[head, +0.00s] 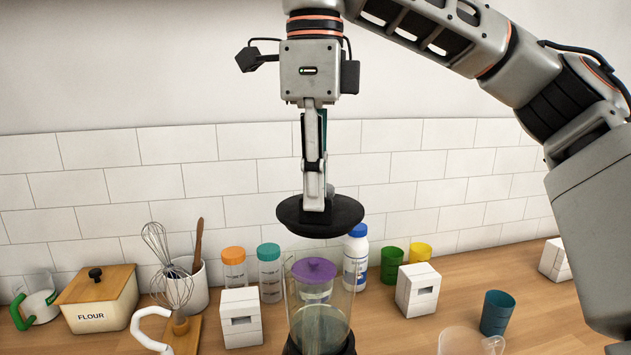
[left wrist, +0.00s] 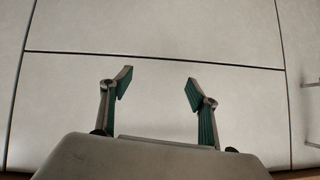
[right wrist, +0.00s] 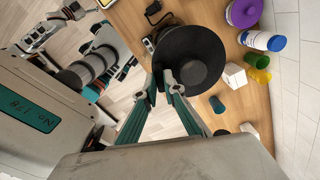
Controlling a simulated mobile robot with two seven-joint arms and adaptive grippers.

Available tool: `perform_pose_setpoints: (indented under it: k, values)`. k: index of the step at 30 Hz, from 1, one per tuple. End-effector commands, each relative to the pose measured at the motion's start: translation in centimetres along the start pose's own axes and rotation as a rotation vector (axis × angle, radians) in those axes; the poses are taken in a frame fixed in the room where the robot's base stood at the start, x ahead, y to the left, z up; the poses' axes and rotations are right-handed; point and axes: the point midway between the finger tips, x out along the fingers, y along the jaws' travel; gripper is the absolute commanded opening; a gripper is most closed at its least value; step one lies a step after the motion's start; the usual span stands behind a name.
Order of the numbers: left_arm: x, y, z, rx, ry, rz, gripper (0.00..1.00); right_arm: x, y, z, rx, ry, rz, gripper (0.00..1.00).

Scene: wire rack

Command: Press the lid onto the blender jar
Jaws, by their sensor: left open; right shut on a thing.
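The black round lid (head: 340,217) is held by my right gripper (head: 317,203), which is shut on it. The lid hangs level above the clear blender jar (head: 322,312), with a gap between them. In the right wrist view the lid (right wrist: 203,52) sits between the fingertips of the right gripper (right wrist: 170,82) and hides the jar. The jar stands on a dark base at the bottom of the head view. My left gripper (left wrist: 158,85) is open and empty in the left wrist view, facing plain pale panels; it is not in the head view.
Behind the jar stand a purple-lidded container (head: 314,270), orange (head: 233,266) and teal-lidded (head: 270,270) jars and a white bottle (head: 355,260). White blocks (head: 241,318) (head: 417,290) flank it. A teal cup (head: 496,312) is at right, a flour box (head: 97,298) at left.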

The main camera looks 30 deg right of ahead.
Motion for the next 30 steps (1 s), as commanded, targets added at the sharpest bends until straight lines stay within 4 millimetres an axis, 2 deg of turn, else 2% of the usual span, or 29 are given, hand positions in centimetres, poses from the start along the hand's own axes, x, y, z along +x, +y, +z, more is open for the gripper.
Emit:
perform_pose_setpoints:
  k: [5,15,21,30]
  values:
    - [0.4,0.1,-0.3,0.009,0.017,0.006,0.60,1.7,0.0,-0.1,-0.001,0.000,0.001,0.00]
    - [0.9,0.6,-2.5,0.008,0.068,0.014,0.60,4.5,0.1,0.0,-0.001,0.000,0.001,0.00]
    - [1.0,1.4,-2.4,0.006,0.071,0.027,0.60,5.3,0.1,0.0,0.000,0.000,0.001,0.00]
    - [0.9,1.3,-2.3,0.008,0.069,0.026,0.60,5.5,0.1,0.0,0.000,0.000,0.001,0.00]
